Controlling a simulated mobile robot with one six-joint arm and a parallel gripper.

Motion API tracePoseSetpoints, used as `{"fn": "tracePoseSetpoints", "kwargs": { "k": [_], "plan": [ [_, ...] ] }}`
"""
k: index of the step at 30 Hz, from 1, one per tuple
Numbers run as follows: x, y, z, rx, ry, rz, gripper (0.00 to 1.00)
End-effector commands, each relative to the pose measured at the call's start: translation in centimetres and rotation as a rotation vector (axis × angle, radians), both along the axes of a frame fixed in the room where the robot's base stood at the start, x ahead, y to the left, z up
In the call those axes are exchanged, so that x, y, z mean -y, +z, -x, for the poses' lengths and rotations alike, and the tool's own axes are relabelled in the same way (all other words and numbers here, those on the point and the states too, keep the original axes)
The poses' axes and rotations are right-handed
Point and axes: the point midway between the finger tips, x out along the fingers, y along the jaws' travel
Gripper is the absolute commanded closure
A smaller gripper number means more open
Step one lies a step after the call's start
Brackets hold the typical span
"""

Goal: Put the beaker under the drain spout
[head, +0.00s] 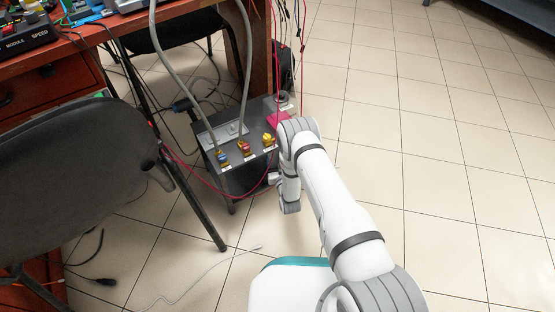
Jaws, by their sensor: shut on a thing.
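A dark machine box (255,180) stands on the floor beside the desk. On its top edge sit brass fittings with a blue part (222,159), a red part (244,147) and a yellow part (268,140), each above a small white label. I cannot make out a drain spout or a beaker. My gripper (273,178) shows only as a small pale piece at the box's right front side, mostly hidden by my wrist. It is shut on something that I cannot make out.
Two grey hoses (184,85) run down to the box's fittings. A thin red cable (205,181) loops in front of the box. Tiled floor (440,130) at right is clear.

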Motion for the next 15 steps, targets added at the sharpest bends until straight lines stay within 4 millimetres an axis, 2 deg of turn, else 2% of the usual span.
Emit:
{"fn": "tracePoseSetpoints", "kwargs": {
  "k": [4,5,12,15],
  "plan": [
    [0.02,-0.31,0.03,0.000,0.000,0.000,0.63],
    [0.01,-0.29,0.01,0.000,0.000,0.000,0.38],
    [0.00,-0.26,0.01,0.000,0.000,0.000,0.19],
    [-0.01,-0.26,0.01,0.000,0.000,0.000,0.18]
  ]
}}
